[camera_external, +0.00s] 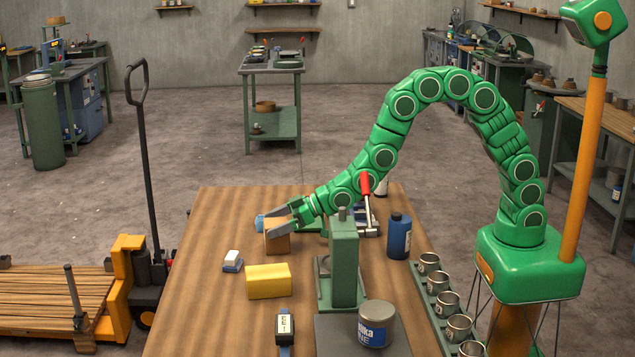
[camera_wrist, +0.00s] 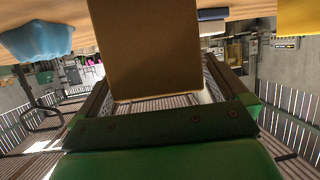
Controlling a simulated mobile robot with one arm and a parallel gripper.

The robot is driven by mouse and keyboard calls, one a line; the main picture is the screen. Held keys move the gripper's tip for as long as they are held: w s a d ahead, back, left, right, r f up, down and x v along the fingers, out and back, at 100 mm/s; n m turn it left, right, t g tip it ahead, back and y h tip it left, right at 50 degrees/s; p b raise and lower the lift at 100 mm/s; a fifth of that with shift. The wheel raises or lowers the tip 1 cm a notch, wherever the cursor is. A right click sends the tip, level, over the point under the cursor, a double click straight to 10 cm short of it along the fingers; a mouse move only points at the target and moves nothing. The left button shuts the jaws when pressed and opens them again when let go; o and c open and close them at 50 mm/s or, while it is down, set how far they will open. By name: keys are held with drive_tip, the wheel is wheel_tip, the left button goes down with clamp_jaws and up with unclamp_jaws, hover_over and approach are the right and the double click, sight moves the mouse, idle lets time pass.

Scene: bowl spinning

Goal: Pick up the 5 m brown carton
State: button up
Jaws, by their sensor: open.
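The brown carton (camera_external: 278,243) stands on the wooden table, left of the green stand. My gripper (camera_external: 276,221) reaches down from the right at the carton's top, its grey jaws partly covering it. In the wrist view the carton (camera_wrist: 150,45) fills the upper middle, between the two fingers of my gripper (camera_wrist: 155,85). The jaws are open, with the carton in the gap. Whether either finger touches it I cannot tell.
A blue item (camera_external: 260,223) sits close left of the carton. The green stand (camera_external: 343,260), blue bottle (camera_external: 399,236) and can (camera_external: 376,325) are to the right.

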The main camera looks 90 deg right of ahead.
drive_tip(key=c, duration=1.1)
drive_tip(key=shift+r, duration=0.6)
wheel_tip(320, 180, up, 2)
drive_tip(key=shift+s+r, duration=0.15)
drive_tip(key=r+v, duration=0.1)
drive_tip(key=v, duration=0.7)
drive_tip(key=w+a+r+v, duration=0.1)
drive_tip(key=r+v, duration=0.1)
drive_tip(key=v, duration=0.6)
drive_tip(key=shift+r, duration=0.3)
